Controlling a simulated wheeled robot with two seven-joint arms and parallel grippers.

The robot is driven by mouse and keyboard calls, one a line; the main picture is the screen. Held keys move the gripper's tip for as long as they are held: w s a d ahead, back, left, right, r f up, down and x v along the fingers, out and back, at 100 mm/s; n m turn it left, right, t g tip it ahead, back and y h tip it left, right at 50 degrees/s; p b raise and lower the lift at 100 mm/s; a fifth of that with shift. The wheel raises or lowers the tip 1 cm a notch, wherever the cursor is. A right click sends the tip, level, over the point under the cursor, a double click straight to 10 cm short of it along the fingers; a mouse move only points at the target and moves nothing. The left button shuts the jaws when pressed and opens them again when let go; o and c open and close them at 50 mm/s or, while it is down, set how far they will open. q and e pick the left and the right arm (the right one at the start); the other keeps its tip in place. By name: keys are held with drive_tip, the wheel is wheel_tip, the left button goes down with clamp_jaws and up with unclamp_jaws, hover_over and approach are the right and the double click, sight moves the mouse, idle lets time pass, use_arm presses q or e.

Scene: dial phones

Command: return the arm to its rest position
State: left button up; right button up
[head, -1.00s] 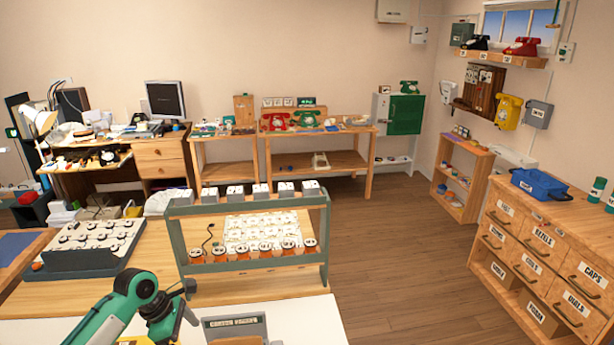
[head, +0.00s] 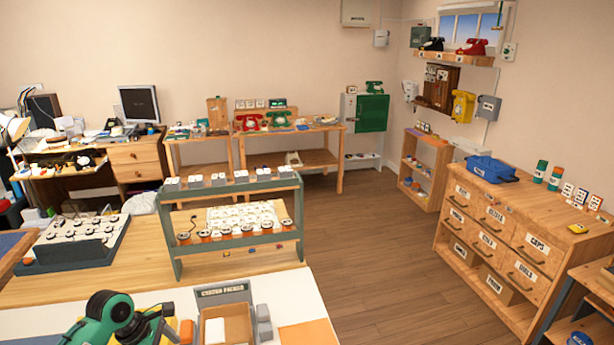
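My green and black arm (head: 108,318) comes in at the bottom left, over the front of the white-topped bench (head: 292,292). Its dark end, my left gripper (head: 158,325), is low in the picture beside a small open cardboard box (head: 213,327). The frame edge cuts the arm off, and its fingers cannot be made out clearly. No held thing can be made out. My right gripper is out of view.
A green-framed rack (head: 172,236) with dials stands behind the white bench top, and a sloped dial tray (head: 120,245) is to its left. A labelled drawer cabinet (head: 540,225) stands at the right. The wooden floor (head: 372,255) between is clear.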

use_arm(q)
drive_tip(key=s+d+f+m+t+y, duration=0.1)
drive_tip(key=s+d+f+m, duration=0.35)
drive_tip(key=s+m, duration=0.2)
drive_tip(key=s+d+f+m, duration=0.3)
drive_tip(key=s+d+m, duration=0.2)
drive_tip(key=s+m, duration=0.15)
drive_tip(key=s+r+m+t+y, duration=0.1)
drive_tip(key=s+r+m+y, duration=0.25)
drive_tip(key=s+m, duration=0.75)
drive_tip(key=s+f+n+g, duration=0.1)
drive_tip(key=s+f+n, duration=0.15)
drive_tip(key=f, duration=2.95)
drive_tip(key=s+a+f, duration=0.1)
drive_tip(key=s+f, duration=0.8)
drive_tip(key=s, duration=0.1)
drive_tip(key=s+a+f+g, duration=0.1)
drive_tip(key=s+a+f, duration=0.1)
drive_tip(key=s+f, duration=0.7)
drive_tip(key=shift+s+a+f+b, duration=0.35)
drive_tip(key=shift+f+b, duration=0.1)
drive_tip(key=shift+f, duration=0.3)
